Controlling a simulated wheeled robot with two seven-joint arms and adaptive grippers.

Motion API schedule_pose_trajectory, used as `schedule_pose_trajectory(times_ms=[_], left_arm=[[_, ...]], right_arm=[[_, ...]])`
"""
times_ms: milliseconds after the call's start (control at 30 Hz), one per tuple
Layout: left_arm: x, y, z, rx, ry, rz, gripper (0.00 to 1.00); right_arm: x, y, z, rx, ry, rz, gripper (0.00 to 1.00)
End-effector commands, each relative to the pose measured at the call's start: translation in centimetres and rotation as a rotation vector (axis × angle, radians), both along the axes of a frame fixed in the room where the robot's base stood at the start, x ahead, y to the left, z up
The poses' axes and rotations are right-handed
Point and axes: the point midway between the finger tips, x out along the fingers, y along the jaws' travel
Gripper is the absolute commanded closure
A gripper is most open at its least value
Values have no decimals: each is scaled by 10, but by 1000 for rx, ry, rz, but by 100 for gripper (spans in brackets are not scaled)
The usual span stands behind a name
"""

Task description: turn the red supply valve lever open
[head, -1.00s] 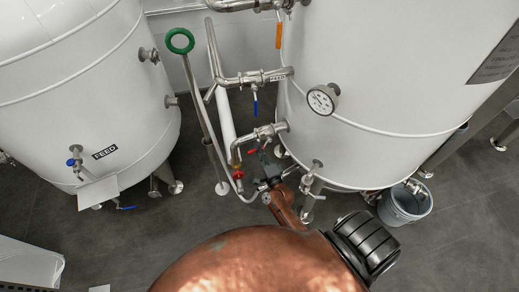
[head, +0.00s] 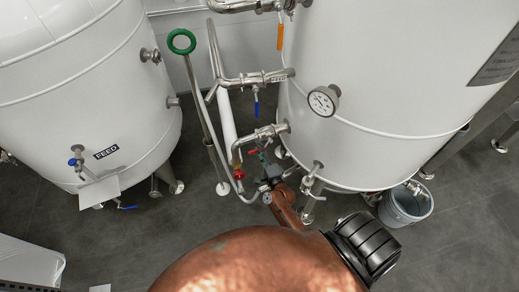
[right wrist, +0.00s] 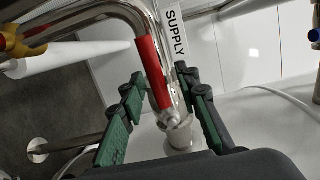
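The red supply valve lever (right wrist: 152,72) sits on a steel pipe beside a white SUPPLY label (right wrist: 177,32) in the right wrist view. In the head view the lever shows as a small red piece (head: 253,151) on the lower pipe of the right tank. My right gripper (head: 263,162) is beside it, just below the pipe. In the right wrist view its green-padded fingers (right wrist: 162,90) are spread, one on each side of the lever, with visible gaps. Contact is not visible. My left gripper is not in view.
A blue-handled valve (head: 255,107) is on the pipe above, and an orange handle (head: 280,37) is higher up. The right tank (head: 380,90) with its gauge (head: 323,101) is close to my arm. A green-ringed pole (head: 181,41) stands left. A bucket (head: 405,205) is on the floor right.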

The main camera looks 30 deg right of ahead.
Motion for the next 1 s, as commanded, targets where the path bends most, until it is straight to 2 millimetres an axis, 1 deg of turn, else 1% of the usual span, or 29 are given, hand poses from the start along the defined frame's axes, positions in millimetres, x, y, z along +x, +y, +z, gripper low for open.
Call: schedule_pose_trajectory(times_ms=[167, 267, 367, 600, 733, 900, 1000], left_arm=[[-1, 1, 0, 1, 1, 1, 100], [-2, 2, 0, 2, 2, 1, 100], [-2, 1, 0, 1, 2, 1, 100], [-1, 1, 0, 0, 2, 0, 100], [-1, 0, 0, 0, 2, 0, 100], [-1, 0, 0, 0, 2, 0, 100], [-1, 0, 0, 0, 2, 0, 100]], right_arm=[[0, 0, -1, -1, 1, 1, 71], [-5, 1, -1, -1, 1, 1, 71], [-17, 3, -2, 0, 3, 0, 71], [-66, 12, -3, -2, 4, 0, 71], [-91, 17, -3, 0, 3, 0, 71], [-111, 21, -3, -1, 2, 0, 71], [-116, 23, -3, -1, 0, 0, 71]])
